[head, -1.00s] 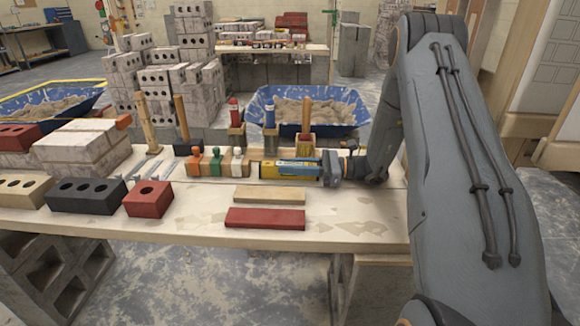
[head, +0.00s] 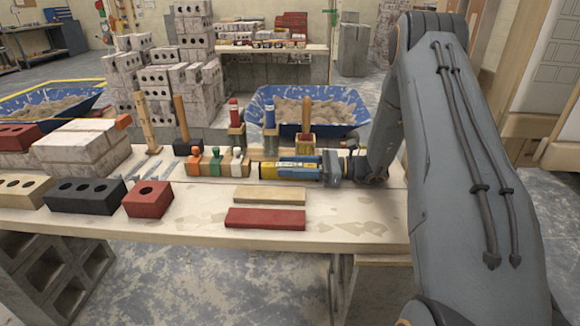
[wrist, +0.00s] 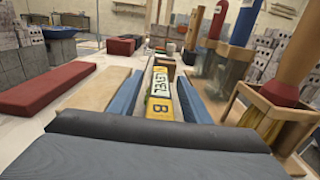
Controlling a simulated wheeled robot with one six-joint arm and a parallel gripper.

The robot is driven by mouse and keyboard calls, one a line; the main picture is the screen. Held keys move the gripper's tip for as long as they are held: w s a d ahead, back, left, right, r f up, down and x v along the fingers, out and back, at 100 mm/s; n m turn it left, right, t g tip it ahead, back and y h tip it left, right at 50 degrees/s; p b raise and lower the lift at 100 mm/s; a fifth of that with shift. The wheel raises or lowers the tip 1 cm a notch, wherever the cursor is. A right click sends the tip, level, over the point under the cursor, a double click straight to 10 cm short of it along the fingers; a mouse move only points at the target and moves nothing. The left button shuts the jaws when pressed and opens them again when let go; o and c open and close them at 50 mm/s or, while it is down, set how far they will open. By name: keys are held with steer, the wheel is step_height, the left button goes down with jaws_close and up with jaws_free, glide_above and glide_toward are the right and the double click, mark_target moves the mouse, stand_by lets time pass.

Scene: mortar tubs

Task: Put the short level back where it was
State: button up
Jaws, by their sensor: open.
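The short level is a yellow bar marked "LEVEL B" (wrist: 161,108) in the wrist view. It lies flat on the bench, and its yellow end (head: 268,170) shows in the head view. My gripper (head: 297,166) is open, its two blue fingers reaching left along the level, one on each side. In the wrist view the gripper (wrist: 158,88) has the level between its fingers, with a narrow gap on the left; contact on the right is unclear. The level's near end is hidden behind the dark gripper body.
Orange, green and white handled tools (head: 215,162) stand just left of the level. A brush in a wooden holder (head: 306,140) stands close behind. A wooden strip (head: 270,195) and a red strip (head: 265,218) lie in front. Bricks (head: 88,195) fill the left; the front right bench is clear.

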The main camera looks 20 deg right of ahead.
step_height(320, 180, up, 9)
steer(key=shift+p, duration=0.6)
steer(key=shift+r, duration=0.3)
steer(key=shift+s+a+r, duration=0.2)
steer(key=shift+a+r, duration=0.05)
steer(key=s+a+r+n+g+h, duration=0.2)
steer(key=s+a+n+g+h, duration=0.55)
steer(key=s+a, duration=0.75)
steer(key=s+d+n+g+h, duration=0.25)
steer(key=s+n, duration=0.55)
steer(key=s, duration=0.4)
steer(key=s+d+f+n+t+h, duration=0.1)
steer(key=s+d+n+t+h, duration=0.35)
steer(key=s+n+h, duration=0.35)
steer(key=d+r+m+p, duration=0.2)
steer(key=d+r+p, duration=0.6)
steer(key=p, duration=0.8)
steer(key=shift+s+r+y+p, duration=0.15)
steer(key=shift+r+y+p, duration=0.15)
steer(key=shift+y+p, duration=0.1)
